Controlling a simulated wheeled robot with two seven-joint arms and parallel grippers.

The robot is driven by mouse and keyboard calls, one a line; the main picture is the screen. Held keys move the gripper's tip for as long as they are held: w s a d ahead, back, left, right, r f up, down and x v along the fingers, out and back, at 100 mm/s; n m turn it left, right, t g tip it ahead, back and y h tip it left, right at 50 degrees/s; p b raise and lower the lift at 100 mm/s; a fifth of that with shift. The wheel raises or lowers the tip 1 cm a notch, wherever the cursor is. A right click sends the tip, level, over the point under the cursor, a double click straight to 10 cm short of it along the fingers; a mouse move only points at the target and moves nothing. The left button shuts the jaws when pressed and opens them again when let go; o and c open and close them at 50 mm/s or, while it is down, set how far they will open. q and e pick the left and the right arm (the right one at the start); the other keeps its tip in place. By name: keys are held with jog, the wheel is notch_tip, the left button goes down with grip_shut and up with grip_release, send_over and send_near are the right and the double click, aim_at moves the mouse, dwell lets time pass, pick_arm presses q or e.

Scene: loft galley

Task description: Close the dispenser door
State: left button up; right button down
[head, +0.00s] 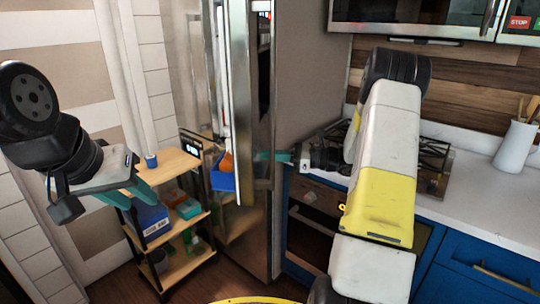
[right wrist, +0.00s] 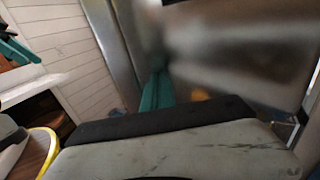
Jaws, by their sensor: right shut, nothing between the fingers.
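The tall steel fridge has a door (head: 235,100) seen nearly edge-on, standing ajar, with a dark gap and some coloured items to its right. A black dispenser panel (head: 191,141) shows to the left of that edge. My right gripper (head: 274,156) is shut and empty, its teal fingers by the fridge front just right of the door edge. In the right wrist view its fingers (right wrist: 156,92) point at a blurred steel surface (right wrist: 230,50); I cannot tell whether they touch it. My left gripper (head: 128,193) is open and empty at the left, in front of the cart, away from the door.
A wooden shelf cart (head: 172,166) with a blue cup (head: 151,161) and several boxes stands left of the fridge. A stove (head: 430,170) and counter (head: 490,205) lie on the right, beyond my right arm. Dark floor shows between cart and fridge.

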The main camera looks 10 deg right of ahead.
jog(key=shift+a, duration=0.3)
